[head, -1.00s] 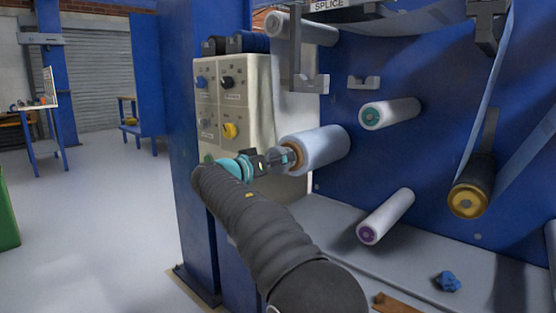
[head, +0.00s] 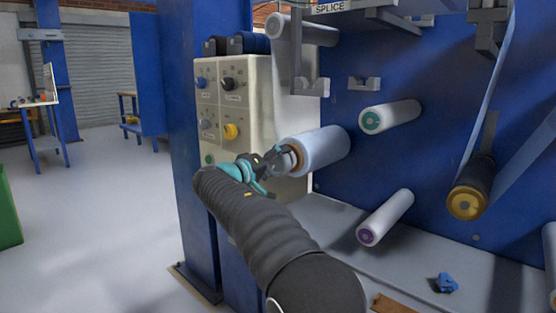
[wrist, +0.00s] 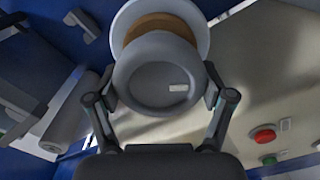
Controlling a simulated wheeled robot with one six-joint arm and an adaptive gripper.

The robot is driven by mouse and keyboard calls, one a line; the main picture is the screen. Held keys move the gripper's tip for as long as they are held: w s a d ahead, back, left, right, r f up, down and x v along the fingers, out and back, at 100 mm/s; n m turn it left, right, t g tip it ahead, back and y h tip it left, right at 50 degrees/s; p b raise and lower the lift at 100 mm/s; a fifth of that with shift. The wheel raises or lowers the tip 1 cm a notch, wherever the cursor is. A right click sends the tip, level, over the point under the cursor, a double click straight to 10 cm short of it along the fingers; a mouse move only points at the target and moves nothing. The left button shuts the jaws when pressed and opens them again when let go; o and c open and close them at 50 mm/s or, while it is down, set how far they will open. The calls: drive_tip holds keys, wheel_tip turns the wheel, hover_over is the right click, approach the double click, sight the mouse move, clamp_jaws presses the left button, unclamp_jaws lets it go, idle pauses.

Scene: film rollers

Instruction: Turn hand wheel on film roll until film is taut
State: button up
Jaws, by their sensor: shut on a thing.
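The film roll (head: 320,149) is a wide pale cylinder sticking out of the blue machine, with a brown core at its near end. The grey round hand wheel (wrist: 152,72) sits in front of that core and fills the upper middle of the wrist view. My gripper (wrist: 160,96) is shut on the hand wheel, one finger on each side of its rim. In the head view my gripper (head: 277,160) meets the near end of the roll and mostly hides the wheel. Whether the film is taut cannot be told.
A cream control panel (head: 238,120) with knobs stands close left of my gripper. A red button (wrist: 264,136) shows in the wrist view. White rollers (head: 392,116) and a black roller with a yellow end (head: 470,190) stick out at right. Open floor lies at left.

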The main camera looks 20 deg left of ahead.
drive_tip(key=shift+n, duration=0.3)
drive_tip(key=o, duration=1)
drive_tip(key=shift+o, duration=0.2)
drive_tip(key=v, duration=1.2)
